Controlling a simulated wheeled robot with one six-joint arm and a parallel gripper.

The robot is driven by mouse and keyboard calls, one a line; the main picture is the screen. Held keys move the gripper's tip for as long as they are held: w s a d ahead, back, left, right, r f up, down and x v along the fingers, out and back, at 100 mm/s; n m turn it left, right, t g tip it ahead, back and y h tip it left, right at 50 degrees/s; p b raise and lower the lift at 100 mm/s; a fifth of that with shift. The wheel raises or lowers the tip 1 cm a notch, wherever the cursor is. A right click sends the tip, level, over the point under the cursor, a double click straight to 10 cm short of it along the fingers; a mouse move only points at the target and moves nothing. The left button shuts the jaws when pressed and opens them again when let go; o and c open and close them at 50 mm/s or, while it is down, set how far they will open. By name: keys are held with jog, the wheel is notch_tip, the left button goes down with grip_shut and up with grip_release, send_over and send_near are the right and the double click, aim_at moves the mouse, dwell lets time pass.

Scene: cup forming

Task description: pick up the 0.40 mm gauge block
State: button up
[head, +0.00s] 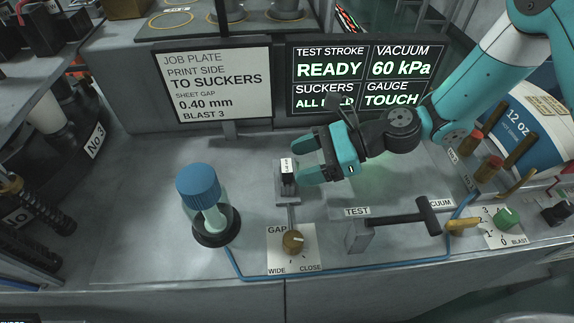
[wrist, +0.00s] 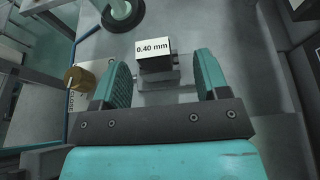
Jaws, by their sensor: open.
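The 0.40 mm gauge block (head: 288,175) is a small dark block with a white label. It stands on a small grey holder (head: 288,198) above the gap knob. In the wrist view the block (wrist: 154,62) shows its black front and its white top, which reads 0.40 mm. My gripper (head: 304,161) is open and comes from the right, its fingers pointing left toward the block. In the wrist view the teal fingers (wrist: 163,75) stand apart to the left and right of the block, with clear space on both sides. Nothing is held.
A blue-capped bottle (head: 205,208) stands left of the block. The brass gap knob (head: 292,241) is in front. The black TEST lever (head: 405,217) lies to the right. The job plate (head: 217,85) and screen (head: 364,75) stand behind. The bench between bottle and block is clear.

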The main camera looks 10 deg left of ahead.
aim_at(289, 165)
jog(key=a, duration=0.1)
jog(key=s+a+p, duration=0.1)
jog(key=a+p, duration=0.1)
jog(key=a, duration=0.1)
jog(key=shift+s+f, duration=0.3)
jog(key=shift+s, duration=0.1)
jog(key=shift+a+f, duration=0.35)
jog(key=shift+a, duration=0.15)
jog(key=c, duration=1.1)
jog(key=shift+r, duration=0.1)
